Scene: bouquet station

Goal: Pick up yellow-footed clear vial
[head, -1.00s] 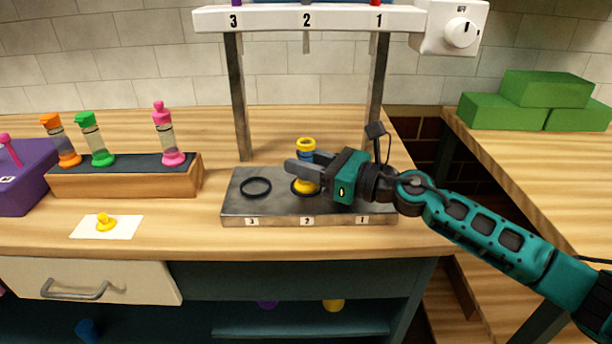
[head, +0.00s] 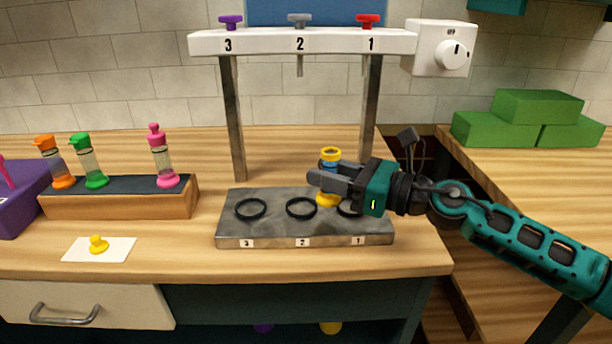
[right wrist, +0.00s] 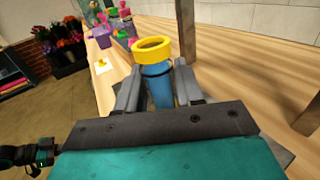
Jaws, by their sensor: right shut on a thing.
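The yellow-footed vial (head: 329,155) has a yellow rim, a yellow foot and blue inside its clear wall. My right gripper (head: 322,180) is shut on its middle and holds it upright, between rings 2 and 1 of the grey base plate (head: 270,240). In the right wrist view the vial (right wrist: 157,85) stands between the two fingers. The fingers and hand hide part of it in the head view. I cannot tell for sure how high its foot is above the plate.
A frame with numbered plungers (head: 300,43) stands over the plate, its posts behind the vial. A wooden rack (head: 120,205) with orange, green and pink vials is at left. A yellow stopper (head: 98,244) lies on a white card (head: 75,252). Green blocks (head: 525,120) sit on the right counter.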

